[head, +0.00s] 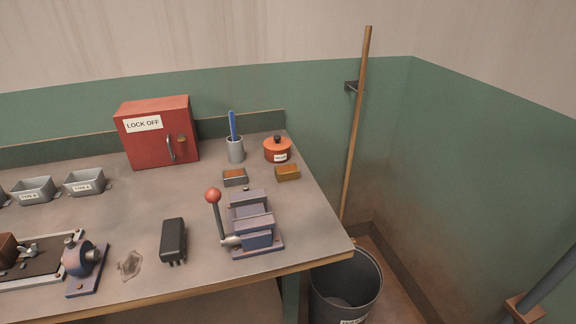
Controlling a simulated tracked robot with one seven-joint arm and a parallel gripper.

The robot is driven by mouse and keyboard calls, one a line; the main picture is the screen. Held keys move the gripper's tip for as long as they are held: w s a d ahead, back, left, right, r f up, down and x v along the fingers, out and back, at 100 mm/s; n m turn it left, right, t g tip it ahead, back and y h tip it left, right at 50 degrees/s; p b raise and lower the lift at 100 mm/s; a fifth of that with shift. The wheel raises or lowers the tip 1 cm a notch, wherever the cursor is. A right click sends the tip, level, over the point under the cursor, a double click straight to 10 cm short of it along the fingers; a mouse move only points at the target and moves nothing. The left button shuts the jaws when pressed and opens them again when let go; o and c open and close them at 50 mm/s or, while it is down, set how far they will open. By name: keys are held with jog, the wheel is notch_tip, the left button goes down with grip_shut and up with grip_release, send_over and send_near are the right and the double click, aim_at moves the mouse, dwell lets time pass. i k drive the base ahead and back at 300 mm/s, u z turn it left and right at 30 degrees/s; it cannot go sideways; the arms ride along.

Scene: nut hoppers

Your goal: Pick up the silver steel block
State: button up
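A small grey, silver-looking block with an orange-brown top (235,178) lies on the bench, behind the vise and in front of the grey cup. It best fits the silver steel block. A similar brass-coloured block (288,174) lies apart from it, just to its right. My gripper is not in view, so I cannot see its state or where it is relative to the blocks.
A blue-grey vise (252,229) with a red-knobbed lever stands in front of the blocks. Behind them are a grey cup (236,150) with a blue tool and an orange pot (277,150). A red lock-off box (158,132) stands left. A bin (346,286) is beyond the bench edge.

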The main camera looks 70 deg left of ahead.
aim_at(235, 178)
jog(key=z, duration=0.1)
jog(key=i, duration=0.15)
jog(key=u, duration=3.3)
jog(key=i, duration=1)
jog(key=z, duration=0.2)
jog(key=k, duration=0.85)
jog(key=u, duration=0.2)
